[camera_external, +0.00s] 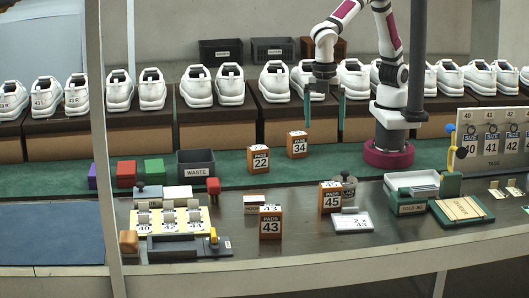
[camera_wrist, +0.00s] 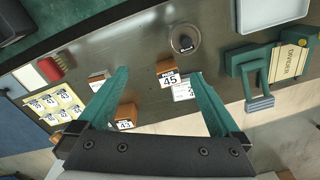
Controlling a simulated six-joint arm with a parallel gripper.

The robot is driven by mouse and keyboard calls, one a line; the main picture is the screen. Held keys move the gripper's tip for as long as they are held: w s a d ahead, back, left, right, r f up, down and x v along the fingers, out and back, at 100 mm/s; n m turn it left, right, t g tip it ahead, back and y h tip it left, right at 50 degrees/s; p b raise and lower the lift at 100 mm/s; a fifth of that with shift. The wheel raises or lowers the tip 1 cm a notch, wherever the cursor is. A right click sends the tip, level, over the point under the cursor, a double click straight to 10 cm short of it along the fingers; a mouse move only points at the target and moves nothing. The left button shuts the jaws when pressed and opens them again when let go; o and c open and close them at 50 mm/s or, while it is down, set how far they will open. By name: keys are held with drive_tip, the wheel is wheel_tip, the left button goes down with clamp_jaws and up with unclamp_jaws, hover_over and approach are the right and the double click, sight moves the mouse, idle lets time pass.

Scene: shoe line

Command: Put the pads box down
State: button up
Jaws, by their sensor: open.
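Several orange-brown pads boxes stand upright with white number labels. Pads box 22 (camera_external: 259,160) and pads box 34 (camera_external: 297,145) stand on the green mat (camera_external: 225,178). Pads box 43 (camera_external: 270,223) and pads box 45 (camera_external: 330,198) stand on the dark worktop in front; they also show in the wrist view as box 43 (camera_wrist: 125,115) and box 45 (camera_wrist: 167,72). My gripper (camera_external: 324,100) is open and empty, raised above the boxes with its teal fingers pointing down. In the wrist view box 45 appears between the fingers, well below them.
A grey waste bin (camera_external: 196,163) and coloured blocks stand at the left. A number-card holder (camera_external: 170,218), a white card (camera_external: 351,222) and a green-and-cream divider (camera_external: 462,209) lie on the worktop. White shoes (camera_external: 213,85) line the back shelf. Green mat right of box 34 is clear.

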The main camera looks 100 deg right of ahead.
drive_tip(key=s+d+r+m, duration=0.1)
drive_tip(key=s+d+m, duration=0.2)
drive_tip(key=d+m, duration=0.2)
drive_tip(key=s+d+r+m+y, duration=0.1)
drive_tip(key=s+d+m, duration=0.3)
drive_tip(key=d, duration=0.5)
drive_tip(key=shift+d+r+m, duration=0.35)
drive_tip(key=shift+r+m, duration=0.4)
drive_tip(key=shift+m, duration=0.05)
drive_tip(key=s+d+m, duration=0.1)
drive_tip(key=s+m, duration=0.1)
drive_tip(key=s+d+f+m, duration=0.1)
drive_tip(key=s+d+m, duration=0.1)
drive_tip(key=s+m, duration=0.1)
drive_tip(key=s+d+f+m, duration=0.1)
drive_tip(key=s+m, duration=0.2)
drive_tip(key=shift+s+d+y, duration=0.25)
drive_tip(key=shift+d+y, duration=0.05)
drive_tip(key=shift+d, duration=0.1)
drive_tip(key=shift+c, duration=0.6)
